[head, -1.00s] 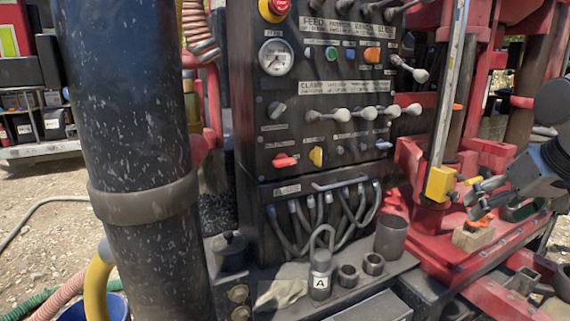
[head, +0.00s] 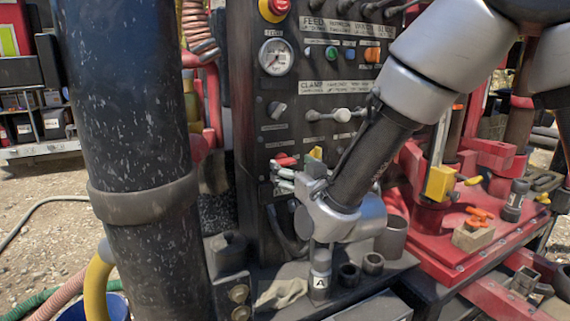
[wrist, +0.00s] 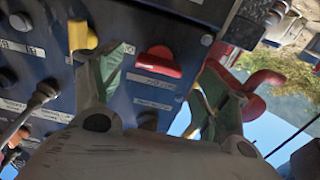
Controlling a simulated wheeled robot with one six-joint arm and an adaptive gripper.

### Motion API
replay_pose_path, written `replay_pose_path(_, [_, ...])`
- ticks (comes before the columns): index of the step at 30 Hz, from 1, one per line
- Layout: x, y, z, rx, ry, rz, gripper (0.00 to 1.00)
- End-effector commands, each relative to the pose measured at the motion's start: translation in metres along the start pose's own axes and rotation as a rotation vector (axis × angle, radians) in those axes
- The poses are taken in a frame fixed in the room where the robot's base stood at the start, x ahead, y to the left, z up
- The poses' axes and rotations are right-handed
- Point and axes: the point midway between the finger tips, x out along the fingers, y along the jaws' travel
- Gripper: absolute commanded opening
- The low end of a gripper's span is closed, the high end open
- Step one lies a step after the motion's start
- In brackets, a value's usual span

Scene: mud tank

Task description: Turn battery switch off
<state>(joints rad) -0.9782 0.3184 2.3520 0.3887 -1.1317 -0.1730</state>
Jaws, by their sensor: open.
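A red switch knob (head: 286,161) sits at the lower left of the dark control panel; its label is too small to read, so I cannot confirm it is the battery switch. It also shows in the wrist view (wrist: 158,62). My gripper (head: 284,179) is at the panel just below this knob in the head view. In the wrist view my gripper (wrist: 160,72) is open, with one green-padded finger on each side of the red knob. I cannot tell whether they touch it. A yellow knob (wrist: 82,37) is close to the left finger, also partly visible in the head view (head: 315,153).
The control panel (head: 258,130) carries a gauge (head: 277,57), a red stop button (head: 274,7) and several levers. A thick black column (head: 135,150) stands left. My arm hides the panel's lower right.

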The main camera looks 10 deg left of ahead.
Motion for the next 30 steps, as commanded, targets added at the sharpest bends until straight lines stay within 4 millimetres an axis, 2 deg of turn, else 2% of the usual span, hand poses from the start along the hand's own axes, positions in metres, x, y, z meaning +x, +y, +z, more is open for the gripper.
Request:
replay_pose_path(3, [0.021,0.001,0.0,0.0,0.0,0.001,0.75])
replay_pose_path(9, [0.043,0.001,0.0,0.0,-0.001,0.001,0.75])
replay_pose_path(18, [0.047,0.001,0.0,0.0,-0.002,0.0,0.75])
replay_pose_path(19, [0.047,0.001,0.0,0.0,-0.002,0.0,0.73])
replay_pose_path(26, [0.047,0.001,0.0,0.0,-0.002,0.0,0.31])
replay_pose_path(30, [0.047,0.001,0.0,-0.001,-0.001,0.0,0.29])
